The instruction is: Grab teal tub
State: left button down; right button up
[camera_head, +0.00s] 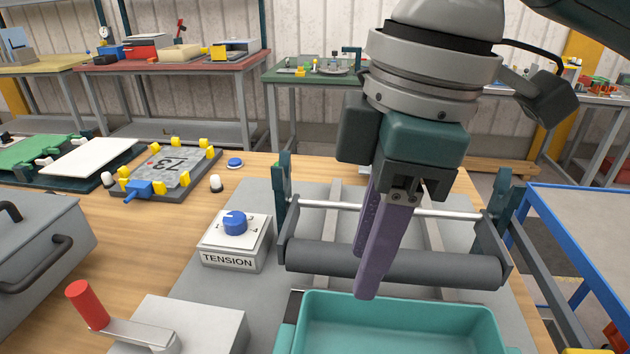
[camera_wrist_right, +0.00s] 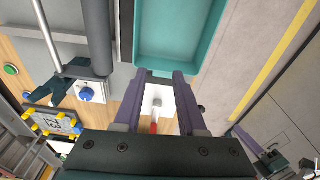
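The teal tub (camera_head: 410,303) is an open-topped box at the bottom of the head view, cut off by the frame edge. Its visible inside looks empty. It also shows at the top of the right wrist view (camera_wrist_right: 176,68). My right gripper (camera_head: 366,275) points down, with its purple fingertips at or just over the tub's far rim in the picture.
A dark roller (camera_head: 400,266) and a steel bar lie behind the tub. A TENSION box (camera_head: 236,240) with a blue knob and a red-handled crank (camera_head: 88,305) stand left. A grey lidded box (camera_head: 40,245) sits far left. A blue-edged table (camera_head: 590,230) stands right.

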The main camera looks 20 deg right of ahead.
jog(key=h+b, duration=0.1)
jog(key=b, duration=0.5)
send_over(397, 299)
jog(key=a, duration=0.2)
notch_tip(397, 299, down, 5)
jog(key=shift+m+g, duration=0.4)
jog(key=f, duration=0.2)
jog(key=d+f+b, duration=0.1)
jog(key=f, duration=0.1)
jog(key=shift+s+d+f, duration=0.2)
jog(key=shift+f, duration=0.15)
jog(key=f, duration=0.5)
jog(key=shift+w+d+b, duration=0.2)
jog(key=shift+d+b, duration=0.1)
pick_arm(q)
notch_tip(397, 299, down, 11)
pick_arm(e)
jog(key=shift+c, duration=0.3)
grip_shut()
